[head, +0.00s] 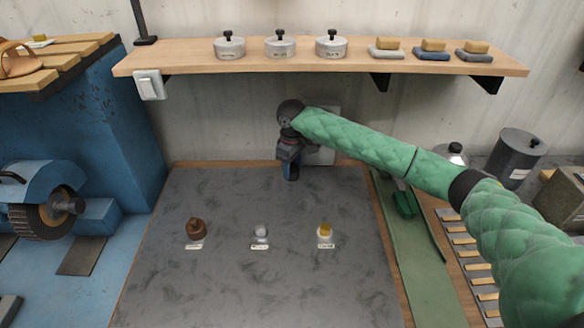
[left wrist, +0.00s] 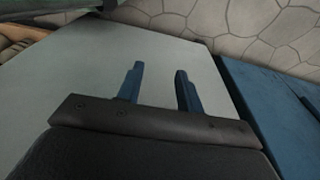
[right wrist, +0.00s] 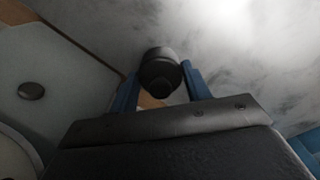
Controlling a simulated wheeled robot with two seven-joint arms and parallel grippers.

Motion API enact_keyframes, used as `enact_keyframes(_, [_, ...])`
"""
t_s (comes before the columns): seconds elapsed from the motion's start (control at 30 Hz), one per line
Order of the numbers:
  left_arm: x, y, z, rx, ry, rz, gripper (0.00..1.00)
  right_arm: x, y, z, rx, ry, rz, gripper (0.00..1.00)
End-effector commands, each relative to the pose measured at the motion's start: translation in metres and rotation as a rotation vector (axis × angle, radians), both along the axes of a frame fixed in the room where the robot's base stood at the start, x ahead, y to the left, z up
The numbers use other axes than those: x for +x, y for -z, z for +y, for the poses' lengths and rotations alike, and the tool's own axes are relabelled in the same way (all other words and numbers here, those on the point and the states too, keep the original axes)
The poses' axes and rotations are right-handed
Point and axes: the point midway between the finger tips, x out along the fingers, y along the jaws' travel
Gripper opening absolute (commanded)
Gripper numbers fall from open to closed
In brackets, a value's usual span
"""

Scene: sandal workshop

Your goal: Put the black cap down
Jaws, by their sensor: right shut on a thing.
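My right gripper (head: 290,172) is above the far part of the dark grey mat (head: 235,285), near the wall. In the right wrist view, the black cap (right wrist: 161,70) is between its two blue fingers, and the gripper is shut on it. In the head view I cannot make the cap out from the dark gripper. My left gripper (left wrist: 160,85) shows only in the left wrist view. Its blue fingers are apart with nothing between them.
A brown piece (head: 196,228), a grey piece (head: 261,231) and a yellow-topped piece (head: 325,231) stand by labels on the mat. The wall shelf (head: 190,58) above holds lidded tins and small blocks. A blue machine (head: 45,195) stands left. The mat's front is clear.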

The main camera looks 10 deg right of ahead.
Motion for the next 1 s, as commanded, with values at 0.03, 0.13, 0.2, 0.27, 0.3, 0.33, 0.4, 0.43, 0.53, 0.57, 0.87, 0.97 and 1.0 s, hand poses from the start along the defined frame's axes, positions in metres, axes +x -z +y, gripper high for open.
enact_keyframes(0.03, [0.000, 0.000, 0.000, 0.000, 0.000, 0.000, 0.36, 0.000, 0.000, 0.000, 0.000, 0.000, 0.000, 0.26])
enact_keyframes(0.13, [0.000, 0.000, 0.000, 0.000, 0.000, 0.000, 0.36, 0.000, 0.000, 0.000, 0.000, 0.000, 0.000, 0.26])
enact_keyframes(0.2, [-0.001, 0.001, 0.001, 0.001, 0.000, -0.001, 0.36, 0.000, 0.001, 0.000, 0.000, 0.000, 0.000, 0.26])
enact_keyframes(0.27, [-0.001, 0.002, 0.001, 0.001, 0.001, -0.002, 0.36, 0.000, 0.002, 0.000, 0.000, 0.001, 0.000, 0.26])
enact_keyframes(0.3, [-0.001, 0.004, 0.001, 0.002, 0.001, -0.003, 0.36, 0.000, 0.002, 0.000, 0.000, 0.001, 0.000, 0.56])
enact_keyframes(0.33, [-0.001, 0.004, 0.001, 0.002, 0.001, -0.003, 0.36, 0.000, 0.002, 0.000, 0.000, 0.000, 0.000, 0.62])
enact_keyframes(0.4, [0.000, 0.003, 0.001, 0.001, 0.000, -0.005, 0.36, 0.000, 0.002, 0.000, 0.000, 0.000, 0.000, 0.70])
enact_keyframes(0.43, [0.000, 0.003, 0.001, 0.001, 0.000, -0.005, 0.36, 0.000, 0.002, 0.000, 0.000, 0.000, 0.000, 0.70])
enact_keyframes(0.53, [0.000, 0.003, 0.001, 0.001, 0.000, -0.005, 0.36, 0.000, 0.002, 0.000, 0.000, 0.000, 0.000, 0.70])
enact_keyframes(0.57, [0.000, 0.003, 0.001, 0.001, 0.000, -0.005, 0.36, 0.000, 0.002, 0.000, 0.000, 0.000, 0.000, 0.70])
enact_keyframes(0.87, [0.000, -0.003, 0.000, 0.000, 0.000, -0.004, 0.36, 0.000, -0.005, 0.000, 0.000, 0.000, 0.000, 0.70])
enact_keyframes(0.97, [-0.004, 0.013, 0.005, 0.005, 0.005, -0.009, 0.36, 0.000, -0.010, 0.000, 0.000, 0.000, 0.000, 0.70])
enact_keyframes(1.0, [-0.006, 0.017, 0.007, 0.007, 0.007, -0.011, 0.36, 0.000, -0.013, 0.000, 0.000, 0.000, 0.000, 0.70])
